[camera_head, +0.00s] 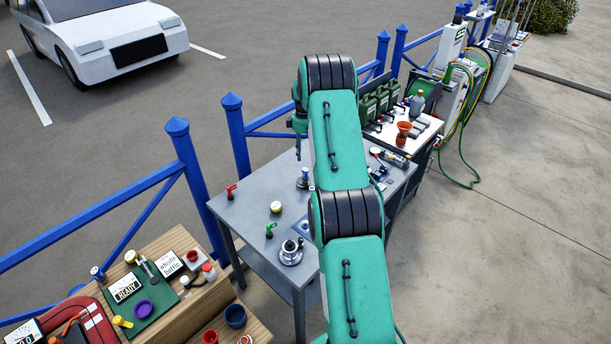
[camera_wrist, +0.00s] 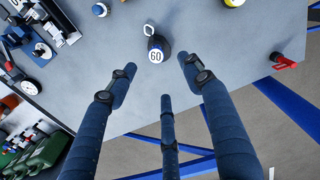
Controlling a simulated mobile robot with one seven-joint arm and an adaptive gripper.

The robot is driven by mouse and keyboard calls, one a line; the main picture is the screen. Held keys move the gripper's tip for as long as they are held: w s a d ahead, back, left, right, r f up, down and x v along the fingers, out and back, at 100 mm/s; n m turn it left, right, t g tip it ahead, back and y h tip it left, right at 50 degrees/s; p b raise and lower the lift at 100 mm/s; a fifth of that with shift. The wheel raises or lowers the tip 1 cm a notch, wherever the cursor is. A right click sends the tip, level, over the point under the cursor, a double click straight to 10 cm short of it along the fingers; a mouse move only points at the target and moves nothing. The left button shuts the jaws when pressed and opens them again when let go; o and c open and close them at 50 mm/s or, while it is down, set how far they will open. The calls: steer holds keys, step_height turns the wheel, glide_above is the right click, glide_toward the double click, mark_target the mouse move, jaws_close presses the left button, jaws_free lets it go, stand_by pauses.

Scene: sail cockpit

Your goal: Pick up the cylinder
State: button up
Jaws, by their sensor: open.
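A small dark, rounded object with a white "60" label and a ring on top (camera_wrist: 157,50) stands on the grey table (camera_wrist: 215,38). It may be the cylinder; I cannot tell for sure. In the head view, what looks like the same object (camera_head: 303,180) is near the table's far side, left of my arm. My gripper (camera_wrist: 160,82) has its three fingers spread and empty. In the wrist view the object lies just beyond the fingertips, between the two outer ones, with no visible contact. In the head view my gripper (camera_head: 298,148) is partly hidden by my arm, above the object.
A red-handled valve (camera_head: 231,190), a yellow-topped item (camera_head: 276,207), a green-handled valve (camera_head: 270,229) and a silver round fitting (camera_head: 291,252) stand on the same table. A blue railing (camera_head: 234,135) runs behind it. Green canisters (camera_head: 368,107) stand at the right.

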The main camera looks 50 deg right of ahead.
mark_target(306, 169)
steer(key=shift+s+d+f, duration=0.15)
steer(key=shift+d+f, duration=0.35)
steer(key=shift+f, duration=0.1)
steer(key=shift+f, duration=0.1)
steer(key=shift+f+p, duration=0.45)
steer(key=shift+f, duration=3.75)
steer(key=shift+f, duration=0.1)
steer(key=shift+f+p, duration=0.5)
steer(key=shift+f, duration=2)
steer(key=shift+c, duration=0.5)
jaws_close()
